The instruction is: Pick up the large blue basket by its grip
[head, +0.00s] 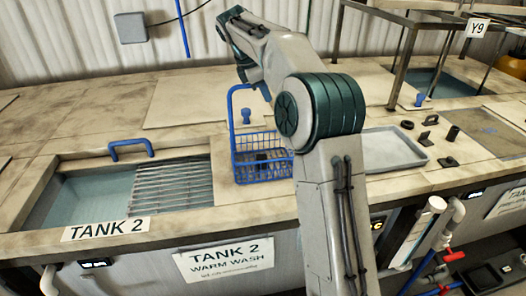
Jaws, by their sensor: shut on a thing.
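The large blue basket (262,171) is an open wire basket with a tall blue handle, just right of Tank 2. It is upright at the counter's front, and I cannot tell whether its base touches the counter. My gripper (259,86) is at the top of the handle, shut on the basket's grip. My own arm hides the fingertips in part and the basket's right side. Something dark, hard to make out, shows inside the basket.
A blue knob (246,116) stands behind the basket. A grey tray (393,150) and small dark parts (447,162) lie at right. A metal frame (402,65) stands behind.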

